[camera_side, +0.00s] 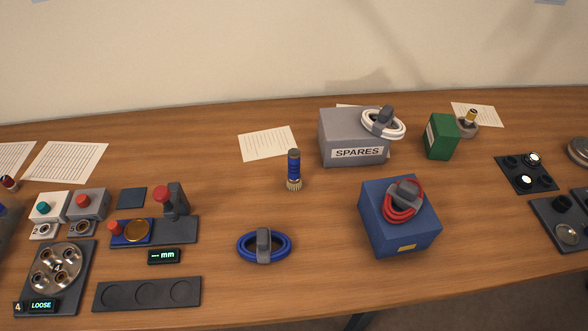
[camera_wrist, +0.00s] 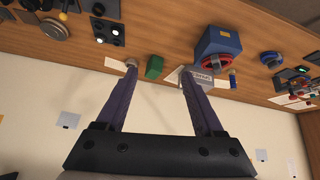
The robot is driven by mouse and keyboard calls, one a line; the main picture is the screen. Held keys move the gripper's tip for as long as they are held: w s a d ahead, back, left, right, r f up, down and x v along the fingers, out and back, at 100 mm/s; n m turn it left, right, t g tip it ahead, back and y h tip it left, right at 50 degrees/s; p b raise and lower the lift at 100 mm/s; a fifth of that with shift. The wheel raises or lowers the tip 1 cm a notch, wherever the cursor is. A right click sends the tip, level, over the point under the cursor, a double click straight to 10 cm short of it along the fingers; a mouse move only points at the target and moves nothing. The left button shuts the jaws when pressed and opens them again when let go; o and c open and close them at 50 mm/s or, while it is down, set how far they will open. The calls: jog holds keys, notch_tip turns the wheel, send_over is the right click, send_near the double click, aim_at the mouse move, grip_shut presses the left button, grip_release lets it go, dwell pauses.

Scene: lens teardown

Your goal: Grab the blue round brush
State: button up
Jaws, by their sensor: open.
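The blue round brush (camera_side: 293,168) stands upright, bristles down, on the open wood near the middle of the table in the side view. It has a dark blue handle and a pale bristle end. In the wrist view it is small, near the table's far edge (camera_wrist: 233,80), right of my right finger. My gripper (camera_wrist: 158,70) is open, its two long fingers wide apart with nothing held between them. It is far from the brush and not in the side view.
The grey SPARES box (camera_side: 353,137) with a white coil and the blue box (camera_side: 400,217) with a red coil stand right of the brush. A blue cable coil (camera_side: 264,246) lies in front. A green box (camera_side: 440,136) is farther right. Bare wood surrounds the brush.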

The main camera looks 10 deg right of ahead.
jog(key=w+a+r+n+y, duration=0.1)
jog(key=w+a+r+n, duration=0.35)
jog(key=w, duration=0.65)
jog(key=w+a+r+n+y, duration=0.2)
jog(key=w+a+r, duration=0.4)
jog(key=w, duration=0.5)
jog(key=n+g, duration=0.5)
send_over(295, 167)
jog(key=d, duration=0.4)
notch_tip(295, 167, down, 26)
jog(key=shift+m+y, duration=0.25)
jog(key=shift+y, duration=0.15)
jog(key=shift+s+d+x, duration=0.15)
jog(key=shift+x, duration=3)
jog(key=shift+s+d+x, duration=0.15)
jog(key=shift+x, duration=3)
jog(key=shift+f, duration=0.2)
